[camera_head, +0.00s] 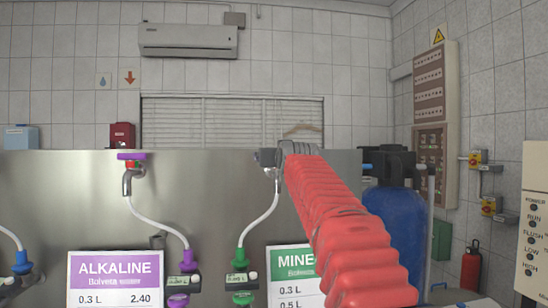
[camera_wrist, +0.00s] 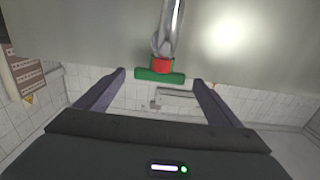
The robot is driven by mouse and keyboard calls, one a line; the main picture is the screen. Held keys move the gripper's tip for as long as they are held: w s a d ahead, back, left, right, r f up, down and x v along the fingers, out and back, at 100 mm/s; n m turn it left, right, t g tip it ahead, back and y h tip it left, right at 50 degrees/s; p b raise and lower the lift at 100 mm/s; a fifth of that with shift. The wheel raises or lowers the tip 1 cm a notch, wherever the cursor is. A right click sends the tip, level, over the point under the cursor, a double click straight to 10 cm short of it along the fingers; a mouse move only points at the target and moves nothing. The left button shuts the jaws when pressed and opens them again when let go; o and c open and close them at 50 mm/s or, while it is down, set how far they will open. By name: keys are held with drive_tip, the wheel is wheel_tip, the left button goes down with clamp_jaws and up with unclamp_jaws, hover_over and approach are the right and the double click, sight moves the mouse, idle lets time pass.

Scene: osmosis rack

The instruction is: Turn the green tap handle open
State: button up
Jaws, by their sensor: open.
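The green tap handle (camera_wrist: 146,75) is a flat bar with a red block (camera_wrist: 162,65) at its middle, in the wrist view. It is joined to a chrome tap (camera_wrist: 172,28) and lies crosswise in the picture. My gripper (camera_wrist: 160,76) is open, with its two dark fingers on either side of the handle's ends. A small gap shows at each end; I cannot tell the depth between them. In the head view my gripper (camera_head: 268,157) is at the top edge of the steel panel and hides the handle. Part of the chrome tap (camera_head: 274,177) shows below it.
The steel panel (camera_head: 60,200) carries a purple-handled tap (camera_head: 132,157) to the left. White hoses run to purple and green fittings below. An ALKALINE sign (camera_head: 115,280) and a partly covered MINE... sign (camera_head: 292,285) hang low. A blue tank (camera_head: 400,220) stands right of my red arm.

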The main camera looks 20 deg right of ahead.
drive_tip(key=shift+w+d, duration=0.2)
drive_tip(key=shift+w, duration=0.8)
drive_tip(key=shift+w+d, duration=0.2)
drive_tip(key=shift+w, duration=0.75)
drive_tip(key=c, duration=1)
